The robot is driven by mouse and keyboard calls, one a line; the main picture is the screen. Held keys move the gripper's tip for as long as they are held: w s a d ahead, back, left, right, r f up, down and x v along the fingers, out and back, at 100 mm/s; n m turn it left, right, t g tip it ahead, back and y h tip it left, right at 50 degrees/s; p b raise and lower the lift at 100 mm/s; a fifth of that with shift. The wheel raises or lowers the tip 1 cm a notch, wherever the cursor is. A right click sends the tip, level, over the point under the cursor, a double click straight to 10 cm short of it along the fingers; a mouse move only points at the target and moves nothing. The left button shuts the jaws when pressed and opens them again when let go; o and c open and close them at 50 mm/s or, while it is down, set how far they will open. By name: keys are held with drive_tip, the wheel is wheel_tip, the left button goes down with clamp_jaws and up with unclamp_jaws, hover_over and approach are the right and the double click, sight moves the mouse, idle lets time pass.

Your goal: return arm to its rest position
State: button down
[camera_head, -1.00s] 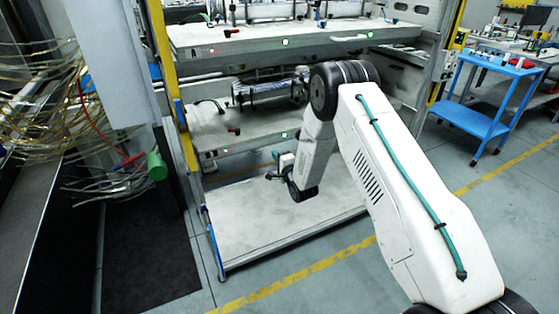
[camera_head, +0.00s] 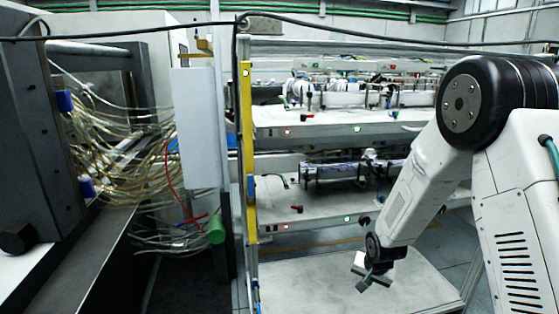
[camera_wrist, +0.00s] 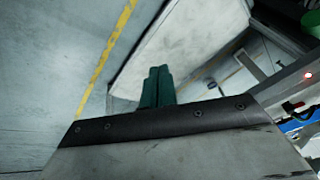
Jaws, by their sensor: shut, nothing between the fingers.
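My arm reaches from the right side of the head view, with its elbow high and its forearm sloping down to the left. My gripper (camera_head: 365,284) hangs at its end over the pale bottom shelf (camera_head: 330,292) of the rack, in front of the middle shelf. In the wrist view my gripper (camera_wrist: 157,84) shows two dark green fingers side by side, closed together with nothing between them. The pale shelf also shows in the wrist view (camera_wrist: 200,38), beyond the fingertips. I cannot tell the exact height above it.
The rack's upper shelf (camera_head: 330,127) and middle shelf (camera_head: 320,214) carry metal assemblies. A yellow post (camera_head: 248,150) edges the rack. At left are tangled clear tubes (camera_head: 125,150) and a green cylinder (camera_head: 216,228). A yellow floor line (camera_wrist: 105,55) crosses open floor in the wrist view.

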drive_tip(key=s+r+n+g, duration=0.1)
drive_tip(key=s+r+n, duration=0.1)
drive_tip(key=s+r, duration=1.4)
drive_tip(key=s+r+n+g, duration=0.1)
drive_tip(key=s+r+n, duration=0.2)
drive_tip(key=s+r, duration=1.2)
drive_tip(key=s, duration=0.6)
drive_tip(key=shift+r+n, duration=0.3)
drive_tip(key=shift+r, duration=0.05)
